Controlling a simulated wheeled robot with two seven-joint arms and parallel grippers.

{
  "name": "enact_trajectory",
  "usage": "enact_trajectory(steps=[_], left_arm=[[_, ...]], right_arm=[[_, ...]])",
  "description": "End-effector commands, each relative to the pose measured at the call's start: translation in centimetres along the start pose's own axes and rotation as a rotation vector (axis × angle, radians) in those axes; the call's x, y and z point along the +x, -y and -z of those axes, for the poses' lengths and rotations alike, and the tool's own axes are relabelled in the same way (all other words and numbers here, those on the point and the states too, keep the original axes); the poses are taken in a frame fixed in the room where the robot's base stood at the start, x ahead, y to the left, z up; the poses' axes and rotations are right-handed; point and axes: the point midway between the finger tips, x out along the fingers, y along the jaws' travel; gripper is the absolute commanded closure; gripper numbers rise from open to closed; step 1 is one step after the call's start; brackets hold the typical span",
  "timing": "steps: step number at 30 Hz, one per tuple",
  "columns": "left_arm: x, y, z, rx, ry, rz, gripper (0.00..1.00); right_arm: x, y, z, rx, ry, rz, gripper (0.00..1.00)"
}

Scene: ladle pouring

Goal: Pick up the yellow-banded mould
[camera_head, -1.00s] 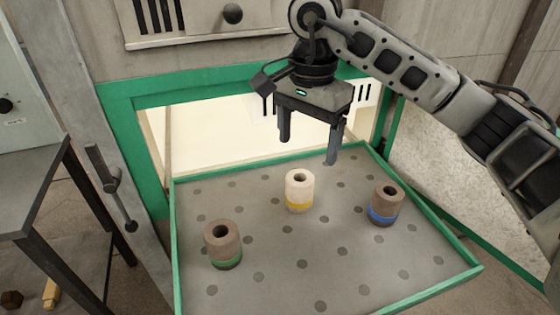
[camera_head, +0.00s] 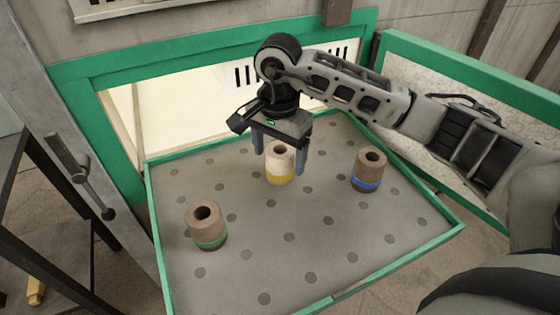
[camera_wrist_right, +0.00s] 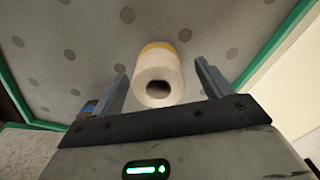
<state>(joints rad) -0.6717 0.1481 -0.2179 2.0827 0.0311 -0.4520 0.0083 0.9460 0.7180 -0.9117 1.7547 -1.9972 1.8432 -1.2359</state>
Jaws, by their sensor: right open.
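The yellow-banded mould (camera_head: 280,164) is a pale cylinder with a round hole in its top and a yellow band at its foot. It stands upright on the grey tray with holes (camera_head: 270,260). My right gripper (camera_head: 279,166) is open above it, with a finger on each side of the mould's upper part in the head view. My left gripper is not in view.
A brown blue-banded mould (camera_head: 369,169) stands right of the gripper. A brown green-banded mould (camera_head: 206,226) stands at the front left. A green rim (camera_head: 405,262) edges the tray. A lever (camera_head: 80,175) is on the post at left.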

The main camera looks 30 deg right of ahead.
Motion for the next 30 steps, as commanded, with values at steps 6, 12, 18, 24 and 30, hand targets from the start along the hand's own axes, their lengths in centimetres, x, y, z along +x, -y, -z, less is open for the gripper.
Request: enact_trajectory(steps=[6,12,18,24,30], left_arm=[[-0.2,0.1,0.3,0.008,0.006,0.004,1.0],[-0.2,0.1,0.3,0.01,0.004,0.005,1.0],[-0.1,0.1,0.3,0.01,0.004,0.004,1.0],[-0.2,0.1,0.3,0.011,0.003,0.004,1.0],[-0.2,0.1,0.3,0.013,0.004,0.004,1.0]], right_arm=[[3.1,-0.3,0.2,0.001,0.002,-0.003,0.22],[3.7,-0.2,0.2,0.0,0.0,-0.001,0.22],[3.6,-0.2,0.2,0.0,0.0,-0.001,0.47],[3.6,-0.2,0.2,0.001,0.0,0.001,0.77],[3.5,-0.2,0.2,0.001,-0.001,0.001,0.77]])
